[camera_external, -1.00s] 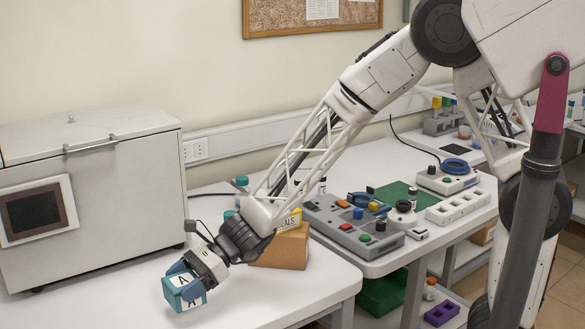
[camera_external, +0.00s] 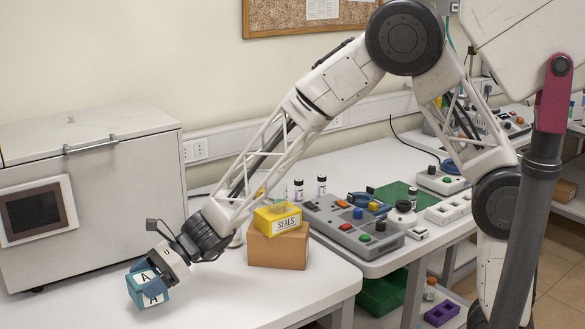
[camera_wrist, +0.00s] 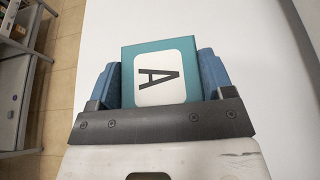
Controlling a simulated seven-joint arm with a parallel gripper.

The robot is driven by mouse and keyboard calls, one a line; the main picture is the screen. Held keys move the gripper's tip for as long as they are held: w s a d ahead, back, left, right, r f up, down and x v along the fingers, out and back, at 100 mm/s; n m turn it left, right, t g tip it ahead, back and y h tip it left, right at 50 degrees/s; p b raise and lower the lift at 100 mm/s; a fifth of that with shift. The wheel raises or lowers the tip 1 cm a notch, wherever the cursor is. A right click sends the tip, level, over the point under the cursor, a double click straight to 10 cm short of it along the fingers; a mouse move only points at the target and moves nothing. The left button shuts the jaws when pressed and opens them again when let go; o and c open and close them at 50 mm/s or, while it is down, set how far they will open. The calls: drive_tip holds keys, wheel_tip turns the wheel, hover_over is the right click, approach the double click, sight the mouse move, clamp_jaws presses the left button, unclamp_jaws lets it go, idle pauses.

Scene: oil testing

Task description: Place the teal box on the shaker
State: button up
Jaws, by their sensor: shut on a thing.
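The teal box (camera_external: 147,288) has white labels with a black letter A. My gripper (camera_external: 150,281) is shut on it, at the left of the external view, over the white table in front of the large grey oven-like cabinet. In the wrist view the teal box (camera_wrist: 160,72) sits between the two blue fingers of my gripper (camera_wrist: 158,80), with its A label facing the camera. I cannot tell for sure which device is the shaker. A small white device with a blue round top (camera_external: 455,168) stands at the far right bench.
The grey cabinet (camera_external: 110,165) stands behind my gripper. A yellow SEALS box (camera_external: 278,217) sits on a cardboard box (camera_external: 278,250) to the right. A grey button panel (camera_external: 350,224) and small vials stand further right. The white table (camera_external: 230,300) front is clear.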

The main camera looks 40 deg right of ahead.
sight(135, 302)
drive_tip(key=shift+f, duration=1.75)
drive_tip(key=shift+f, duration=0.15)
drive_tip(key=o, duration=1)
drive_tip(key=shift+c, duration=0.2)
drive_tip(key=shift+d+r, duration=0.15)
drive_tip(key=shift+r, duration=0.05)
drive_tip(key=v, duration=0.6)
drive_tip(key=shift+d+r, duration=0.1)
drive_tip(key=shift+d, duration=0.2)
drive_tip(key=shift+d+r, duration=0.15)
drive_tip(key=shift+d, duration=0.15)
